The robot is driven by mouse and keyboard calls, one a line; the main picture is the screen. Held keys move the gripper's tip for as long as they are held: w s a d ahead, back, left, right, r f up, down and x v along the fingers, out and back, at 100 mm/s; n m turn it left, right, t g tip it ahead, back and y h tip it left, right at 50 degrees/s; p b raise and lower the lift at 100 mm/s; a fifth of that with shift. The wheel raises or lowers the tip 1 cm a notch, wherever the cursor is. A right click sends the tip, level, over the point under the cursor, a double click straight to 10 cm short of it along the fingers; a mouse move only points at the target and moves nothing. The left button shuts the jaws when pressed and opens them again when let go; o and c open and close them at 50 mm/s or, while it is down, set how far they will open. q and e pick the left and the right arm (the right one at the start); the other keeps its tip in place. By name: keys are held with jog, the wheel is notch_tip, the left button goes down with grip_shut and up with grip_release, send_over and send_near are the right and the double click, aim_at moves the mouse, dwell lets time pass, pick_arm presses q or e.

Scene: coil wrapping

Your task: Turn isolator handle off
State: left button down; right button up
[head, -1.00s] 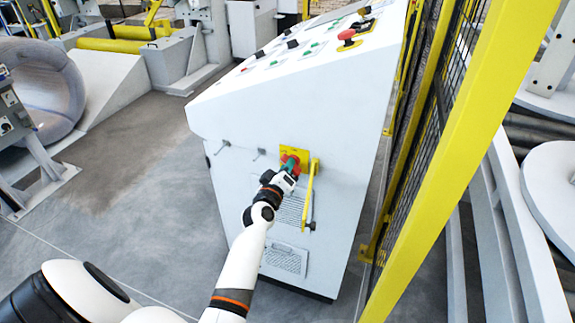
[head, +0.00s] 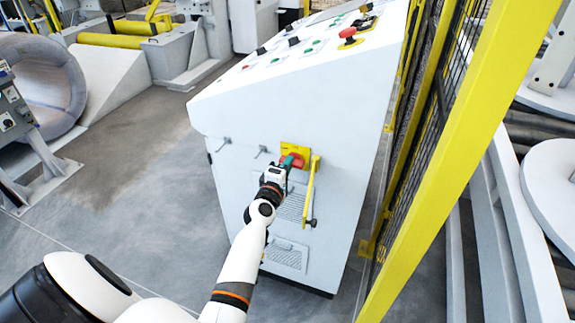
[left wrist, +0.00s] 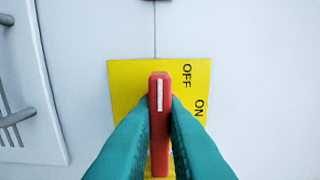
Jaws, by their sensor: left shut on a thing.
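The red isolator handle (left wrist: 160,90) has a white line on it and sits on a yellow plate (left wrist: 125,85) marked OFF and ON. In the left wrist view it stands upright, its white-marked end at the top, with OFF just right of that end and ON lower right. My left gripper (left wrist: 160,108) has its two teal fingers shut on the handle, one on each side; they hide part of the plate. In the head view the left gripper (head: 287,163) meets the handle (head: 296,160) on the front of the white cabinet (head: 240,150). My right gripper is not in view.
A yellow-framed mesh fence (head: 440,150) stands close on the right. The grey floor (head: 130,190) left of the cabinet is open.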

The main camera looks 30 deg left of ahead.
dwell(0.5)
pick_arm(q)
jog(key=c, duration=1.5)
grip_release()
jog(key=shift+o, duration=0.2)
jog(key=shift+s, duration=0.1)
jog(key=v, duration=1.2)
jog(key=shift+b, duration=0.35)
jog(key=shift+a+f, duration=0.1)
